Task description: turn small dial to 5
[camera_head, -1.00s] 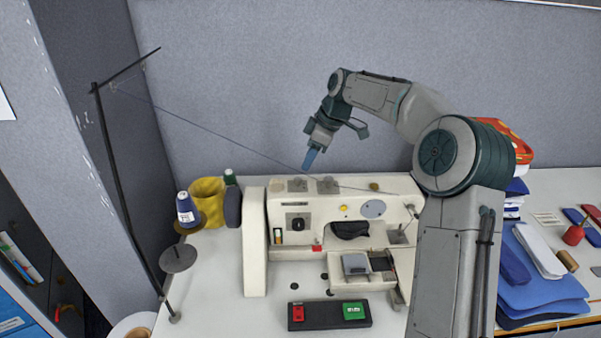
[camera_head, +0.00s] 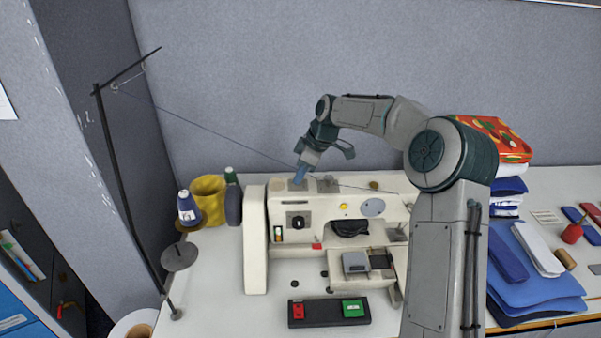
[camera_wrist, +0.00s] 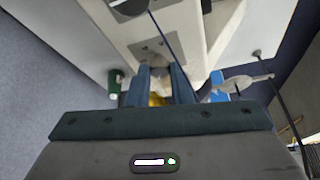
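The white sewing machine (camera_head: 262,250) stands on the table. Its front has a black dial (camera_head: 298,222) on a grey square plate. Two grey plates with small knobs sit on its top, one at left (camera_head: 296,185) and one at right (camera_head: 328,186). My gripper (camera_head: 298,181) points down at the left top plate, its blue fingertips at or just above it. In the wrist view, my gripper's two fingers (camera_wrist: 162,70) are apart with a gap between them. The knob at the fingertips is largely hidden, and contact cannot be told. No dial numbers are readable.
A thread stand (camera_head: 120,175) rises at the left, its thread running to the machine top. A yellow cup (camera_head: 208,188) and thread spools (camera_head: 188,210) stand left of the machine. A red-and-green button box (camera_head: 325,314) lies in front. Folded cloth (camera_head: 540,285) is at right.

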